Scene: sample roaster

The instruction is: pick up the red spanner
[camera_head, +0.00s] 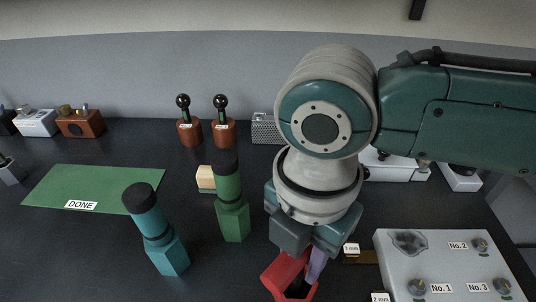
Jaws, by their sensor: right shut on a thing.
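The red spanner (283,274) shows at the bottom centre of the head view, below my right gripper (306,250). Only a red, angular lower part with a dark patch is visible; its upper part is hidden by the gripper. My right gripper points down and is shut on it. A purple strip (317,265) shows beside the red part; I cannot tell what it is. Whether the spanner touches the table is not clear. My left gripper is out of view.
A teal tool (165,255) and a green tool (233,218), both black-topped, stand to the left. A grey panel (450,268) with several knobs lies at right. A green DONE mat (95,185) is bare at left. Two brown-based levers (189,132) stand behind.

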